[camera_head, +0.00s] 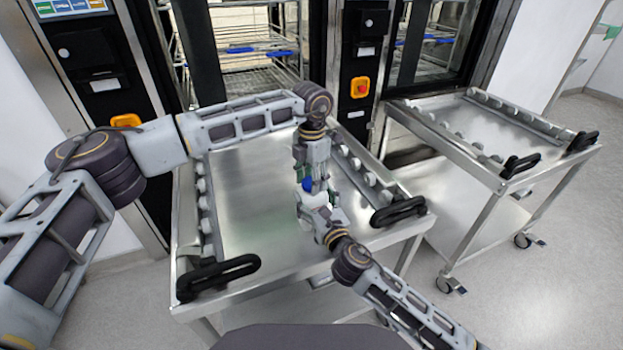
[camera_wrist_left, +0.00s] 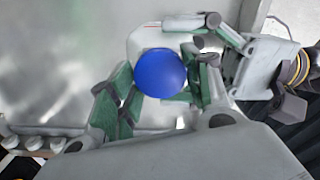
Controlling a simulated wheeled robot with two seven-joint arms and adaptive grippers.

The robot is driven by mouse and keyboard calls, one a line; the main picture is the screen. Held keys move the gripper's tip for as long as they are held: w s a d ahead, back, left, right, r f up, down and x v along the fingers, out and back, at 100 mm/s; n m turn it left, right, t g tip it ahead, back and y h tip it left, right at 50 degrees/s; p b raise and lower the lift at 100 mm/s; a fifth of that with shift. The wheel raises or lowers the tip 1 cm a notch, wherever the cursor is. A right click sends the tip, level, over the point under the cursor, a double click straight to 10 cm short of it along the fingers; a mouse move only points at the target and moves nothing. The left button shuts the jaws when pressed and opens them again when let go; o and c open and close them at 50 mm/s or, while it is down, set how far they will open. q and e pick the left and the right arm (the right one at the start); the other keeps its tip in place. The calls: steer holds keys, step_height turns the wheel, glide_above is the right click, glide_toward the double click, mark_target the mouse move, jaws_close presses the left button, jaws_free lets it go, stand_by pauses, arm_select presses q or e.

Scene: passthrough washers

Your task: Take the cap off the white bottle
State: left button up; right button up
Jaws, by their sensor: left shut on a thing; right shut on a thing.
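The white bottle (camera_wrist_left: 146,42) shows behind its round blue cap (camera_wrist_left: 160,73) in the left wrist view. The cap also shows as a small blue patch (camera_head: 307,184) in the head view. My left gripper (camera_head: 308,180) points down from above, its green-padded fingers shut on the cap. My right gripper (camera_head: 316,203) reaches in from the lower right and is shut on the bottle; its fingers (camera_wrist_left: 212,36) show beside the bottle in the wrist view. The grippers hide much of the bottle. The cap sits against the bottle's top; I cannot tell whether it is loose.
The bottle is over a steel cart (camera_head: 250,200) with roller rails and black handles (camera_head: 218,277). A second, empty cart (camera_head: 500,130) stands at the right. Washer cabinets with racks (camera_head: 255,60) stand behind. The cart's left half is clear.

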arm_select(q)
steer(key=n, duration=1.1)
steer(key=shift+n, duration=0.3)
steer(key=n, duration=1.2)
steer(key=shift+w+r, duration=0.1)
steer(key=shift+r, duration=1.15)
stand_by(1.1)
steer(key=shift+r, duration=1.95)
